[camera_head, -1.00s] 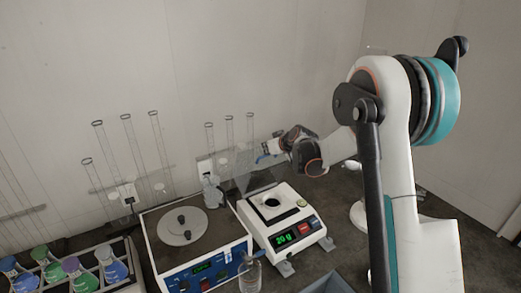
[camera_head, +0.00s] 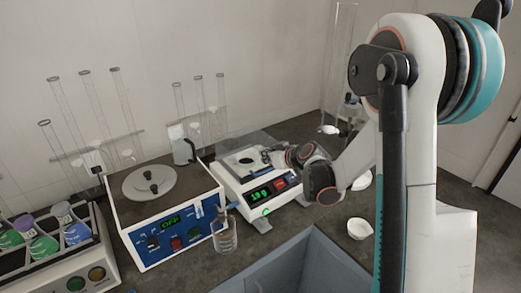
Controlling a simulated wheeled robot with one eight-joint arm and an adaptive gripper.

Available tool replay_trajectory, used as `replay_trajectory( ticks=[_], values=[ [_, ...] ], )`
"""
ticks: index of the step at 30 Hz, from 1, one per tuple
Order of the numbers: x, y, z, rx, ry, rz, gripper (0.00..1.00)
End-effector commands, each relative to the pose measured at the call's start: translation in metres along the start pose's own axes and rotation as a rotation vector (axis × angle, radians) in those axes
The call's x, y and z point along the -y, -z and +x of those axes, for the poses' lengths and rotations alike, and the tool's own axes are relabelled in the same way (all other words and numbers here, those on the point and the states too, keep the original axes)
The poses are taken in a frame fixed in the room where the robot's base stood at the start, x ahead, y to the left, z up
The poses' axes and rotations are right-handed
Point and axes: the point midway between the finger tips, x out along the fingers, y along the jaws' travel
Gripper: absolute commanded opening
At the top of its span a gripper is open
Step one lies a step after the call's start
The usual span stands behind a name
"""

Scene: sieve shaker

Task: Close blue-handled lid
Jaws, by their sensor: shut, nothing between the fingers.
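The white balance (camera_head: 229,193) with a green display stands at the centre. A small dark dish (camera_head: 246,160) sits on its top. A see-through grey lid panel (camera_head: 240,141) shows low at the back of the balance; I cannot tell whether it lies fully flat. Its blue handle is hard to make out beside my fingers. My gripper (camera_head: 268,154) is shut and empty, low over the right part of the balance top, close to the lid; contact is not clear.
A grey sink (camera_head: 272,272) opens at the front. A white bowl (camera_head: 359,229) lies right. Tall glass tubes (camera_head: 98,120) stand behind.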

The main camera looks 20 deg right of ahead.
Motion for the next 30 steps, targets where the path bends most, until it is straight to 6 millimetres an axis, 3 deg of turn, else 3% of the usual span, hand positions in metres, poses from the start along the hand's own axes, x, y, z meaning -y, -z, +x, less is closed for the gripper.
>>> replay_trajectory(
  ticks=[1, 3, 12, 30],
  values=[
    [0.0, -0.017, 0.003, 0.0, -0.001, 0.001, 0.0],
    [0.0, -0.029, 0.005, 0.0, -0.001, 0.001, 0.0],
    [0.0, -0.063, 0.011, 0.0, 0.0, 0.0, 0.0],
    [0.0, -0.072, 0.012, 0.0, 0.0, 0.0, 0.0]
  ],
)
